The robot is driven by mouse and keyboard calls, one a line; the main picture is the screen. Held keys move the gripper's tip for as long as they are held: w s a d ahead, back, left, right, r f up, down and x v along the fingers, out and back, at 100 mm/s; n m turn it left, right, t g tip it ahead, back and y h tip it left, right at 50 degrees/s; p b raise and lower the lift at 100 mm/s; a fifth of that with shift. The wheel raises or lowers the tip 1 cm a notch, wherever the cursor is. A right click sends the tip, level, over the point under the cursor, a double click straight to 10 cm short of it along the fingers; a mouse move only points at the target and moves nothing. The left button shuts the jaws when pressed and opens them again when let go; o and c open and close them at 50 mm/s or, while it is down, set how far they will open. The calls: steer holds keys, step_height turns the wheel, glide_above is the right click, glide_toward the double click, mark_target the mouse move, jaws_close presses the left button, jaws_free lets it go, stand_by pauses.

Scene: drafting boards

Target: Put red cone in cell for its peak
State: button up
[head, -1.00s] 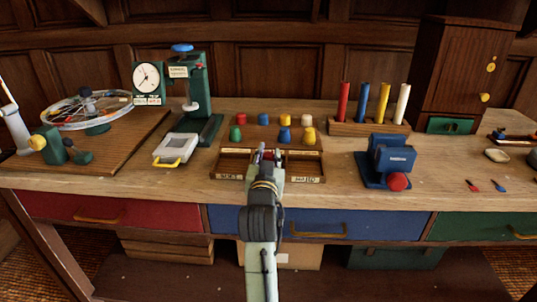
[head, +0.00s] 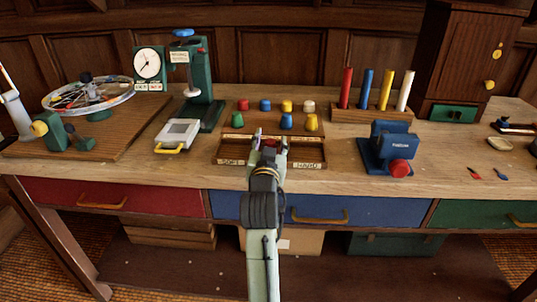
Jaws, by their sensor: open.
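The red cone (head: 243,105), a small rounded piece, stands at the back left of a wooden rack (head: 264,124), with other coloured pieces beside it. In front of them is a low wooden box with two open cells, the left marked SOFT (head: 231,161) and the right marked HARD (head: 306,165). My gripper (head: 268,144) is open over the middle of this box, in front of the red cone and to its right. Its fingertips are small and hide part of the divider. Whether they touch the box I cannot tell.
Behind left stands a green press with a dial (head: 149,65); a grey-white meter (head: 178,135) lies before it. A blue device with a red knob (head: 388,153) stands right of the box. Coloured rods (head: 366,90) stand behind it. Bare bench lies between.

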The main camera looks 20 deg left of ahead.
steer(key=p+v, duration=0.6)
steer(key=v, duration=0.5)
steer(key=shift+s, duration=0.2)
steer(key=shift+d+f, duration=0.1)
